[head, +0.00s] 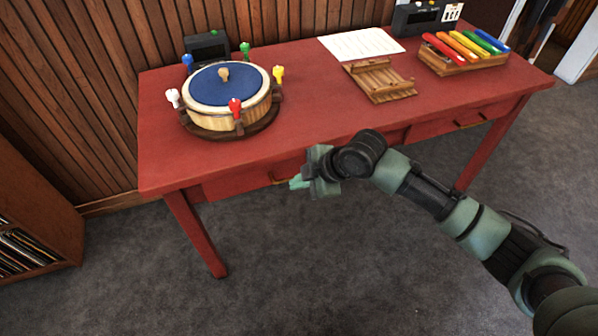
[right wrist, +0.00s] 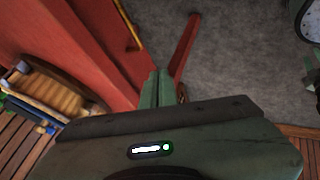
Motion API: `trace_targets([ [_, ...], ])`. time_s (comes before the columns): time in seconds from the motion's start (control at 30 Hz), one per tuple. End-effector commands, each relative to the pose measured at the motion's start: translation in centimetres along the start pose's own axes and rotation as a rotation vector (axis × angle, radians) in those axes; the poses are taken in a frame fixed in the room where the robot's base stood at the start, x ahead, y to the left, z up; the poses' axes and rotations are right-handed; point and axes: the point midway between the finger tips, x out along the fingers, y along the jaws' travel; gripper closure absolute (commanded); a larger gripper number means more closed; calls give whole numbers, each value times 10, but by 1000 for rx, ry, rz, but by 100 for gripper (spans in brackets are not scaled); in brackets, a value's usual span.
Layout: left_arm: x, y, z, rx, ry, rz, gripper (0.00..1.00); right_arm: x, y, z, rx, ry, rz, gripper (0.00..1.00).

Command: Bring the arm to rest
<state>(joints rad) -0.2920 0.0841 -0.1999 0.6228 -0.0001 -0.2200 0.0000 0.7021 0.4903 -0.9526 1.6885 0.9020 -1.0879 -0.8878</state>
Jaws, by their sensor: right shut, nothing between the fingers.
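My right arm (head: 440,200) comes in from the lower right in the head view and reaches to the front of the red table (head: 300,105). My right gripper (head: 298,183) is in front of the table's front edge, over the floor, and points left. It is shut and empty. In the right wrist view its green fingers (right wrist: 157,92) lie together, with a red table leg (right wrist: 185,48) beyond them. My left gripper is in neither view.
A round drum (head: 228,92) with coloured pegs, a wooden rack (head: 380,80), a white sheet (head: 360,44) and a box of coloured bars (head: 463,52) sit on the table. A shelf (head: 35,215) stands at the left. The grey carpet (head: 320,270) in front is clear.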

Motion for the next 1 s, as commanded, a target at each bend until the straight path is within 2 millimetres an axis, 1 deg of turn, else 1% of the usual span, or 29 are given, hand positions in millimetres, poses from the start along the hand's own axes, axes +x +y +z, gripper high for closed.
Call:
trace_targets([
  [0.17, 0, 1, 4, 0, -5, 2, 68, -4, 0, 0, 1, -1, 0, 100],
  [0.27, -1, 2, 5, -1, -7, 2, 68, 1, 0, 5, 28, -3, 6, 100],
  [0.33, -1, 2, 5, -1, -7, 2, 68, 14, -1, 18, 101, -11, 24, 100],
  [0.37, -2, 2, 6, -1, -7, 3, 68, 22, -3, 28, 150, -18, 36, 100],
  [0.47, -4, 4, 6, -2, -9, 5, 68, 56, -18, 74, 362, -54, 88, 100],
  [0.5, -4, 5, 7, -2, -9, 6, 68, 71, -30, 96, 455, -77, 109, 100],
  [0.57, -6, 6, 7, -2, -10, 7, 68, 91, -55, 130, 586, -114, 136, 100],
  [0.6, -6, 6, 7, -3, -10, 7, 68, 103, -75, 150, 665, -139, 152, 100],
  [0.67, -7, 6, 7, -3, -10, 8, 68, 118, -108, 178, 769, -179, 168, 100],
  [0.7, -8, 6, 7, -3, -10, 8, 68, 126, -132, 195, 831, -208, 176, 100],
  [0.77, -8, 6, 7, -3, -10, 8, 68, 137, -172, 217, 917, -249, 183, 100],
  [0.8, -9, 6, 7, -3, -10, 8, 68, 142, -199, 230, 969, -277, 186, 100],
  [0.87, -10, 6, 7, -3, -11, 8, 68, 148, -242, 247, 1041, -319, 186, 100],
  [0.9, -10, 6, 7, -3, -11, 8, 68, 151, -272, 255, 1085, -346, 184, 100],
  [0.97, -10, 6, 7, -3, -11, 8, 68, 153, -317, 266, 1147, -388, 179, 100],
  [1.0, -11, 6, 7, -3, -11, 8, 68, 154, -347, 271, 1186, -415, 173, 100],
])
